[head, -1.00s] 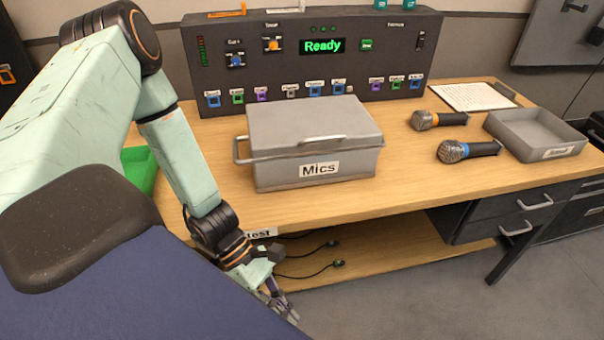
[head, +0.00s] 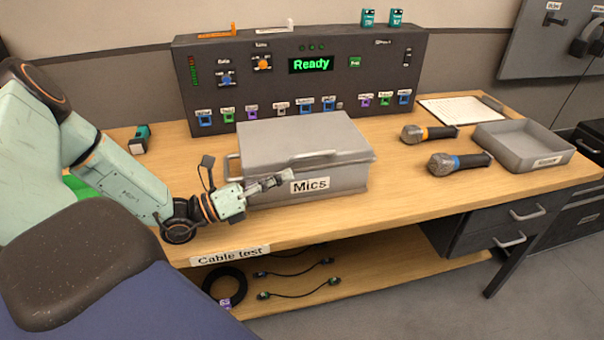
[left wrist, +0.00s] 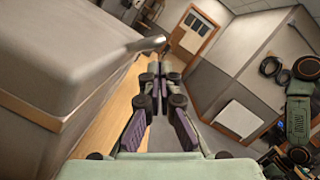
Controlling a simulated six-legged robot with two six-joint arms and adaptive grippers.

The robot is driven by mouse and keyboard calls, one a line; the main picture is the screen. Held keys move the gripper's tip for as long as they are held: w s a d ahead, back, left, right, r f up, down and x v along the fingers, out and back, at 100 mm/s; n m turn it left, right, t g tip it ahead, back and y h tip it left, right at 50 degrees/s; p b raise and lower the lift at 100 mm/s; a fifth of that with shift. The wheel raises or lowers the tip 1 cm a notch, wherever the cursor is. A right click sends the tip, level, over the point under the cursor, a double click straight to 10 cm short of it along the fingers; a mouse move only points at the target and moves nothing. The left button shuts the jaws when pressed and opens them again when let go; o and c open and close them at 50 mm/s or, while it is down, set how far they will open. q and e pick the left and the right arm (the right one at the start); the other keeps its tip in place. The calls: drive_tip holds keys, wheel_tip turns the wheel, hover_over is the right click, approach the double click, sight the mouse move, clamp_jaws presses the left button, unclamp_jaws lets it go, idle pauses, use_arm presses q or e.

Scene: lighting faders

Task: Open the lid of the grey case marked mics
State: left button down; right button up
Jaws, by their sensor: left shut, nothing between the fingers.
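The grey case (head: 335,183) marked Mics stands on the wooden table with its lid (head: 300,138) closed. A handle (head: 300,156) shows at the lid's front edge, and another handle is on the case's left side. My left gripper (head: 283,178) is shut and empty, in front of the case's front face, left of the Mics label. In the left wrist view the case (left wrist: 60,60) fills the left side, and the shut fingers (left wrist: 160,72) point past it. The lid handle's end (left wrist: 146,43) shows just beyond the fingertips. I cannot tell whether the gripper touches the case. My right gripper is not in view.
A dark console (head: 300,85) reading Ready stands behind the case. Two microphones (head: 430,133) and a grey open tray (head: 525,145) lie to the right. A teal-and-black item (head: 139,140) is at the left. Cables (head: 300,285) lie on the lower shelf.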

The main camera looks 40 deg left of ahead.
use_arm(q)
drive_tip(key=b+x, duration=0.1)
drive_tip(key=x, duration=0.4)
drive_tip(key=shift+f, duration=0.1)
drive_tip(key=shift+d, duration=0.15)
